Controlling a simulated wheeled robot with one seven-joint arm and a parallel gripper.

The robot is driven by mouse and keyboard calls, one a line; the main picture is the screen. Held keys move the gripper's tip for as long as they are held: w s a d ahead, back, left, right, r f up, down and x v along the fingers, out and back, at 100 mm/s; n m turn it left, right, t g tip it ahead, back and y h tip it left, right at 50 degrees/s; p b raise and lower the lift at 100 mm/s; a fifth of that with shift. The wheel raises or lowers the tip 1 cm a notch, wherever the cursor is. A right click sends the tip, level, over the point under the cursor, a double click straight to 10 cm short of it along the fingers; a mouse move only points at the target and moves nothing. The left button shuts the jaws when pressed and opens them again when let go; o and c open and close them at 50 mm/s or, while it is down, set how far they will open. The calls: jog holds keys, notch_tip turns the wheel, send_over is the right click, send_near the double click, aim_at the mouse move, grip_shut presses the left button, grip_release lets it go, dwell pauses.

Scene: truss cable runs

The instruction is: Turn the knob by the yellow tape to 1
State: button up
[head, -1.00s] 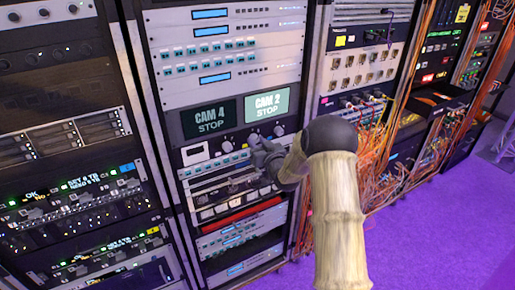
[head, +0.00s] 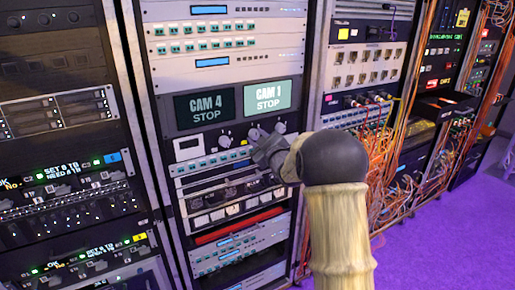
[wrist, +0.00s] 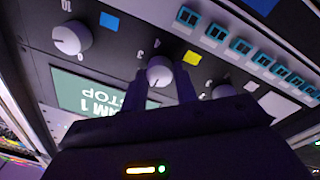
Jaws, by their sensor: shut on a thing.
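The white knob (wrist: 159,72) by the yellow tape (wrist: 192,58) is in the middle of the wrist view, which shows the panel upside down. My gripper (wrist: 162,80) is shut on this knob, one finger on each side. The right screen (head: 267,96) reads CAM 1 STOP, and the left screen (head: 205,106) reads CAM 4 STOP. The knob's pointer is too small to read surely.
Another white knob (wrist: 72,38) with blue tape (wrist: 109,20) is on one side, and a further knob (wrist: 222,91) is on the other. A row of teal buttons (wrist: 240,45) runs close by. Orange cables (head: 390,185) hang at the right rack.

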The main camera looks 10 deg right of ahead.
jog(key=shift+n, duration=0.3)
jog(key=o, duration=1)
jog(key=shift+c, duration=0.2)
jog(key=shift+s+b, duration=0.15)
jog(key=shift+b, duration=0.15)
jog(key=b+v, duration=0.3)
jog(key=v, duration=1.4)
jog(key=shift+f, duration=0.2)
